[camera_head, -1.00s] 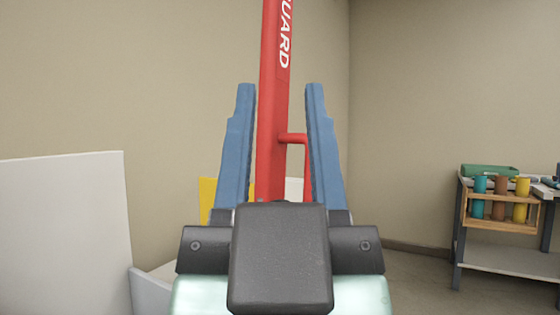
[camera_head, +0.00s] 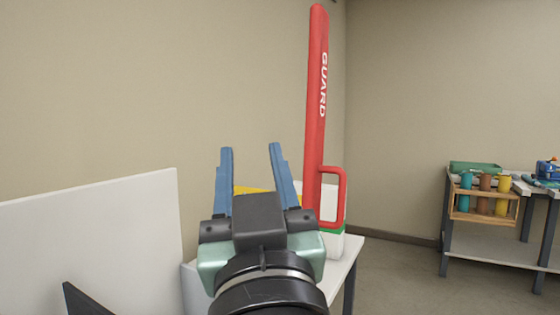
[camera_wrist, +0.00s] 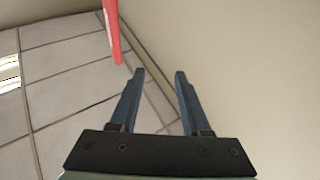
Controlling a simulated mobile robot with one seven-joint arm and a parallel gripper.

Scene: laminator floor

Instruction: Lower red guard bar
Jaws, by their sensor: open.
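The red guard bar (camera_head: 316,100), lettered GUARD in white, stands raised and nearly upright in the head view. A red loop handle (camera_head: 342,195) juts from the right side of its lower part. My gripper (camera_head: 249,150) is open and empty, with its blue fingers pointing up, to the left of the bar in the picture. In the wrist view, part of the bar (camera_wrist: 112,30) shows at the top, beyond and left of the open fingers (camera_wrist: 159,73).
A white machine (camera_head: 335,246) stands on a light table (camera_head: 343,268) behind my gripper. A white panel (camera_head: 90,240) stands at the left. A workbench (camera_head: 505,250) with colored cylinders in a wooden rack (camera_head: 485,208) is at the right. Open floor lies between them.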

